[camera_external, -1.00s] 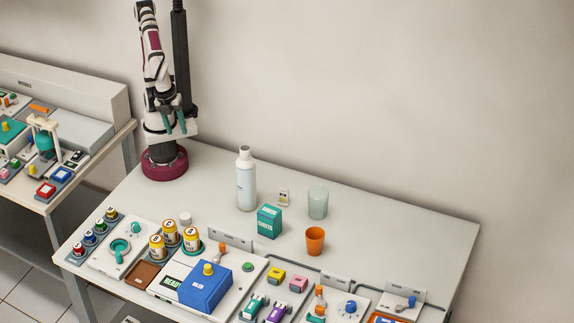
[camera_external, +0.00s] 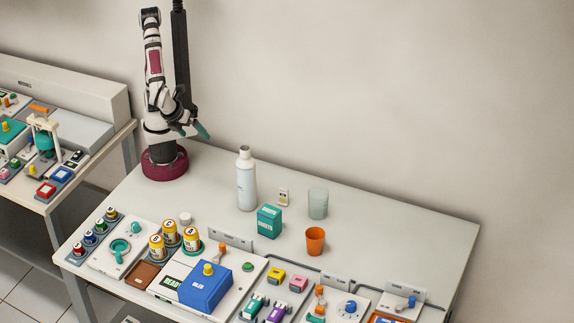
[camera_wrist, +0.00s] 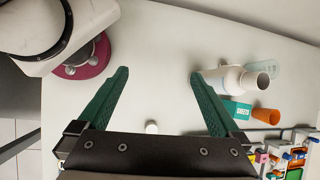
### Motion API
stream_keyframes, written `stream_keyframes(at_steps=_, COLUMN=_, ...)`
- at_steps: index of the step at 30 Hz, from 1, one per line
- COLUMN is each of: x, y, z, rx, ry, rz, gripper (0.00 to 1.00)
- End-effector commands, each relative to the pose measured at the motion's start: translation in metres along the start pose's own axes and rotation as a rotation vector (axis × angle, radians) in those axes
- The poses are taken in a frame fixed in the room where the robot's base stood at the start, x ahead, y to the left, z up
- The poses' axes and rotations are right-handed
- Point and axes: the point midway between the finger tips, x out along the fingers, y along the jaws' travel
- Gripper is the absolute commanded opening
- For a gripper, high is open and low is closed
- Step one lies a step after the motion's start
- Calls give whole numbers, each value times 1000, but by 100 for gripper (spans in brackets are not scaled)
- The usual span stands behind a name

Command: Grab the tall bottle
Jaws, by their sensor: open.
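The tall bottle (camera_external: 246,182) is white with a pale label and stands upright towards the back of the table. In the wrist view the bottle (camera_wrist: 236,80) shows to the right, just beyond the right finger. My gripper (camera_external: 199,131) is high near my arm's base, left of the bottle and apart from it. In the wrist view my gripper (camera_wrist: 158,80) has its two green fingers spread wide, with bare table and a small white cap between them.
Close to the bottle are a teal box (camera_external: 269,221), a clear cup (camera_external: 318,203), an orange cup (camera_external: 315,240) and a small card (camera_external: 283,197). Yellow cans (camera_external: 191,239) and a blue box (camera_external: 205,287) stand nearer the front.

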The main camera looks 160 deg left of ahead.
Motion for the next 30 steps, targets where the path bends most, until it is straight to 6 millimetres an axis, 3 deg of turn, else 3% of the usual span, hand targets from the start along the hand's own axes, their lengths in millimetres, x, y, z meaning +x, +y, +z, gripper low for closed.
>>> stream_keyframes(at_steps=3, x=9, y=-50, z=-37, rx=207, ry=-270, rz=-106, gripper=100)
stream_keyframes(at_steps=6, x=19, y=-80, z=-71, rx=347, ry=-445, rz=-200, gripper=100)
stream_keyframes(at_steps=9, x=28, y=-96, z=-96, rx=435, ry=-551, rz=-265, gripper=100)
stream_keyframes(at_steps=12, x=34, y=-104, z=-106, rx=474, ry=-598, rz=-295, gripper=100)
stream_keyframes(at_steps=22, x=101, y=-137, z=-68, rx=476, ry=-602, rz=-294, gripper=100)
stream_keyframes(at_steps=30, x=139, y=-153, z=-55, rx=477, ry=-601, rz=-292, gripper=100)
